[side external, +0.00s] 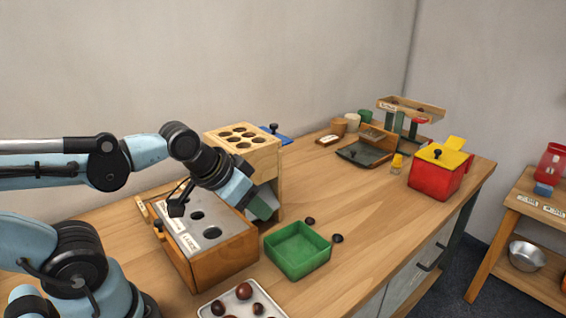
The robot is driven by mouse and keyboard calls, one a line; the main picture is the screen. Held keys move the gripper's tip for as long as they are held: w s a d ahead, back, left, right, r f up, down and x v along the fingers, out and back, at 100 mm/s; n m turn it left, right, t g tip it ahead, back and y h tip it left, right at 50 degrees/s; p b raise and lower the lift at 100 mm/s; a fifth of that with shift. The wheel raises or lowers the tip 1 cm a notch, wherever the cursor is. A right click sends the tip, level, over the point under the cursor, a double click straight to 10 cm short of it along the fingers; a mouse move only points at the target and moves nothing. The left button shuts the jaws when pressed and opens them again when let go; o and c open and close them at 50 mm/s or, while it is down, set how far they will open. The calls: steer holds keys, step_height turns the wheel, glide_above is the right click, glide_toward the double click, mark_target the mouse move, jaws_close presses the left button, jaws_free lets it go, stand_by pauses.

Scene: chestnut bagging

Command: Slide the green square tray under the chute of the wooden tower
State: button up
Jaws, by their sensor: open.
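The green square tray (297,249) sits on the wooden table, in front of and to the right of the wooden tower (264,164), and looks empty. The tower is a pale upright block with several round holes in its top. My gripper (254,200) is open, in front of the tower's lower part, above and to the left of the tray and apart from it. A grey-green slanted piece shows there; I cannot tell whether it is the chute or part of my gripper. My arm hides much of the tower's front, and the fingertips are not clear.
A wooden box with a holed grey top (205,243) stands left of the tray. A white tray of chestnuts (208,302) is in front. Dark chestnuts (337,239) lie right of the green tray. A red box (435,178) stands farther right; the table between is clear.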

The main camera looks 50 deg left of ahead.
steer(key=shift+w, duration=0.1)
steer(key=shift+c, duration=0.9)
steer(key=n+g, duration=0.7)
steer(key=n, duration=1.1)
glide_above(315, 234)
steer(key=f, duration=0.1)
steer(key=shift+w+a, duration=0.1)
steer(key=shift+f, duration=0.1)
step_height(315, 234, down, 12)
steer(key=shift+r, duration=0.1)
jaws_close()
